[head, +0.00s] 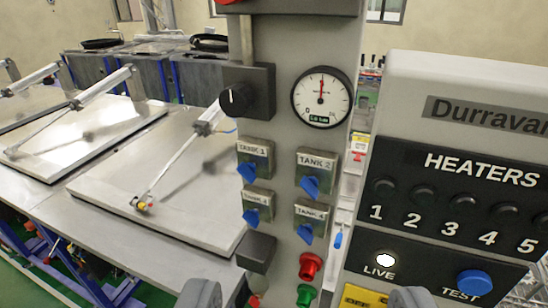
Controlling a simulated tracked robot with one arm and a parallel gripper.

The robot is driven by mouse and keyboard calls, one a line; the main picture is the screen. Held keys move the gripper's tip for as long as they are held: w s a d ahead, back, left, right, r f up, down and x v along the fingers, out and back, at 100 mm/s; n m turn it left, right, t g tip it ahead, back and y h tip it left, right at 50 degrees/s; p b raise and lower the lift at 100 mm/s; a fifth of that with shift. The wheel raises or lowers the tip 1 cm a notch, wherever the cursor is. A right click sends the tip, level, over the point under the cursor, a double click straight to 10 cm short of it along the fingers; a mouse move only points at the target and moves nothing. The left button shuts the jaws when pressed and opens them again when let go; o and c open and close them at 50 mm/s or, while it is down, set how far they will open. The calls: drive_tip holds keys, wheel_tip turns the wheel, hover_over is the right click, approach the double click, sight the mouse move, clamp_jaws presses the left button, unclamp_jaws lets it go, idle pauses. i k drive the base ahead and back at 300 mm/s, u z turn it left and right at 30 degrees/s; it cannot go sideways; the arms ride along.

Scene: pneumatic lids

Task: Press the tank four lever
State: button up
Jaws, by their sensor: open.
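The tank four lever (306,233) is a small blue lever under the label "TANK 4" on a grey upright control column. It sits at the lower right of a block of blue tank levers, below the tank two lever (310,187). My gripper (306,297) shows only as two grey fingertips at the bottom edge of the head view, set wide apart. It is open with nothing seen between the fingers. The fingers appear below the tank four lever in the picture. Whether they touch anything cannot be told.
A pressure gauge (322,97) and black knob (236,99) are above the levers. Red (311,265) and green (306,294) buttons are below. A heater panel (450,190) stands close at right. Flat metal lids (150,190) with pneumatic cylinders lie at left.

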sight(47, 261)
drive_tip(key=u, duration=1.55)
drive_tip(key=k, duration=0.65)
drive_tip(key=u, duration=0.35)
drive_tip(key=i, duration=2.3)
drive_tip(key=z, duration=0.7)
